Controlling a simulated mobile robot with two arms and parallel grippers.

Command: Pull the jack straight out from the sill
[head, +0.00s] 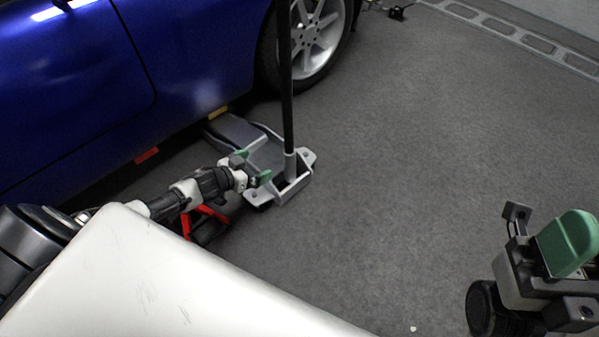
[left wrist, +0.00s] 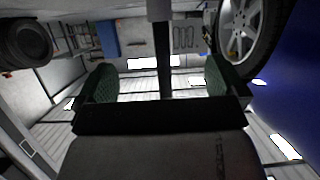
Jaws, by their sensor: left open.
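The floor jack (head: 294,190), grey with a dark upright handle (head: 287,90), stands on the floor beside the blue car. Its far end reaches to the car's sill (head: 185,133), near a yellow mark. My left gripper (head: 252,168) is open above the jack's near side, left of the handle socket. In the left wrist view, the green pads of my left gripper (left wrist: 160,80) are wide apart. The dark handle (left wrist: 164,55) shows between them, and I cannot tell whether anything touches. My right gripper (head: 545,230) is at the lower right, away from the jack; its opening is unclear.
A red mark (head: 147,155) and a yellow mark (head: 218,112) lie along the sill. The car's wheel (head: 318,40) is just beyond the jack. Grey floor (head: 420,150) to the right of the jack is clear. A red object (head: 205,218) lies under my left arm.

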